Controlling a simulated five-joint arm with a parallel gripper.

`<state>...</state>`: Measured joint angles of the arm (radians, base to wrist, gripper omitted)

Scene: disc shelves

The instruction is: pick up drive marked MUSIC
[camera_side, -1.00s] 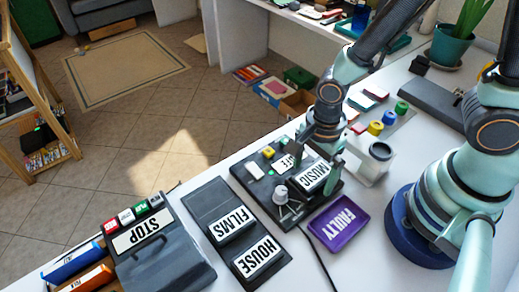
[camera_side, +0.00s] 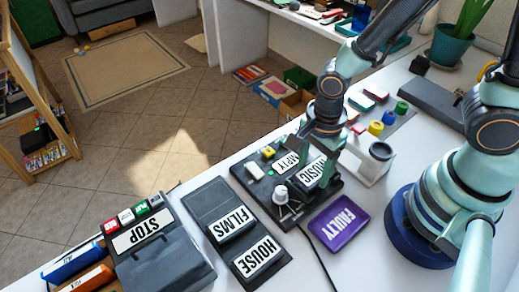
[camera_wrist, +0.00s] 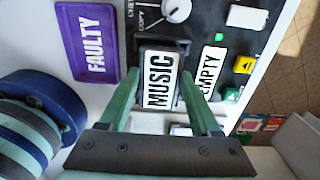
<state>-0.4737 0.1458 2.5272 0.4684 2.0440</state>
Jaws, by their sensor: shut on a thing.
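The drive marked MUSIC (camera_side: 316,173) is a dark block with a white label, at the black dock (camera_side: 262,196) on the white table. In the wrist view the MUSIC drive (camera_wrist: 159,80) lies between the two green fingers. My gripper (camera_wrist: 160,95) is shut on it, with one finger on each side. In the side view my gripper (camera_side: 322,150) comes down over the drive and hides part of it. I cannot tell whether the drive is clear of its slot. A slot marked EMPTY (camera_wrist: 208,72) is right beside it.
A purple tray marked FAULTY (camera_side: 340,222) lies close in front of the dock. Drives marked FILMS (camera_side: 232,226) and HOUSE (camera_side: 257,258) sit in a black rack to the left. A knob (camera_side: 281,194) stands up from the dock. A white stand (camera_side: 372,160) is to the right.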

